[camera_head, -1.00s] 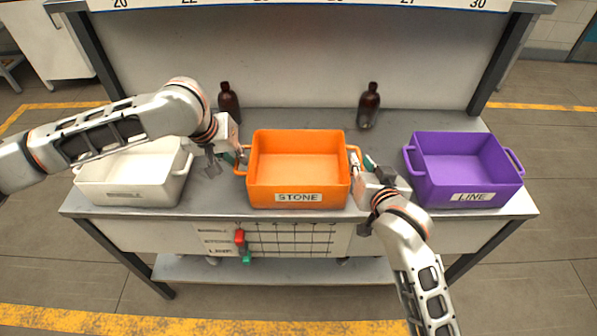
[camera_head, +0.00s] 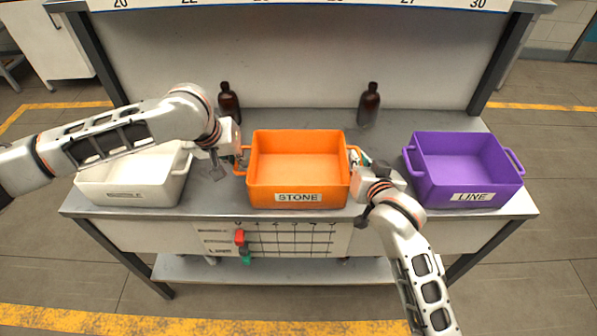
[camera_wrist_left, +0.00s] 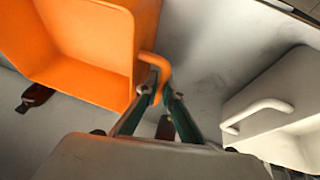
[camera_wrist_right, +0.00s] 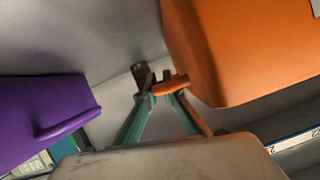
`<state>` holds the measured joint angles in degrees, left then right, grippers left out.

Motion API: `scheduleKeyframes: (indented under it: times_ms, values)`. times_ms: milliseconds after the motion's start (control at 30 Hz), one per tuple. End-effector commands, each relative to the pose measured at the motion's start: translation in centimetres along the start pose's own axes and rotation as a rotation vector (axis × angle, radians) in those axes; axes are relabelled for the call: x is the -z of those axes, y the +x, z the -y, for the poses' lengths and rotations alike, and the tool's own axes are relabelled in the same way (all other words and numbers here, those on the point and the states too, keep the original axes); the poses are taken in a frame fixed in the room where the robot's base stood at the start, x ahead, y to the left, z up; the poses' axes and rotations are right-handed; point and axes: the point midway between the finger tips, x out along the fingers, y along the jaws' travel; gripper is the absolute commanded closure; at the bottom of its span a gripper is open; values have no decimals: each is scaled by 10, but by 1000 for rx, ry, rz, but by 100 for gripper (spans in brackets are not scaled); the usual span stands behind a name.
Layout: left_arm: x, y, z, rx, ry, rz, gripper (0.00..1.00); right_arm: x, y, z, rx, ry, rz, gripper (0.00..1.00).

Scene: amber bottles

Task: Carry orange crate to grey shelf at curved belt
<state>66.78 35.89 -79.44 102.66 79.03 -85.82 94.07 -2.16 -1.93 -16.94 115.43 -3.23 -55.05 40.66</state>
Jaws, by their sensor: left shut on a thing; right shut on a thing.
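The orange crate (camera_head: 298,165), labelled STONE and empty, sits on the grey workbench between a white crate and a purple crate. My left gripper (camera_head: 239,158) is at its left handle, and in the left wrist view the fingers (camera_wrist_left: 160,92) are shut on that orange handle. My right gripper (camera_head: 358,165) is at its right handle, and in the right wrist view the fingers (camera_wrist_right: 162,92) are shut on that handle. The crate looks level. No grey shelf at a curved belt is in view.
The white crate (camera_head: 132,193) stands close on the left, the purple crate (camera_head: 462,165) labelled LINE on the right. Two amber bottles, one at left (camera_head: 229,103) and one at right (camera_head: 369,105), stand behind. The bench back panel (camera_head: 300,65) rises behind them.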

Motion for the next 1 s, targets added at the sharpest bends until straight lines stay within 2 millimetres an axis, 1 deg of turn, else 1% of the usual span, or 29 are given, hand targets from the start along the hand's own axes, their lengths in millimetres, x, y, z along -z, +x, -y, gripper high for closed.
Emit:
scheduleKeyframes:
  times_ms: [267,700,833,1000]
  values:
    - [4,-8,-2,-1,0,-4,100,8,-3,2,1,1,-4,100]
    - [18,-42,-8,-1,0,-6,100,42,-17,8,1,0,-5,100]
    - [20,-47,-9,-1,0,-4,100,47,-19,9,1,1,-4,100]
    - [20,-47,-9,0,0,-4,100,48,-19,10,1,0,-4,100]
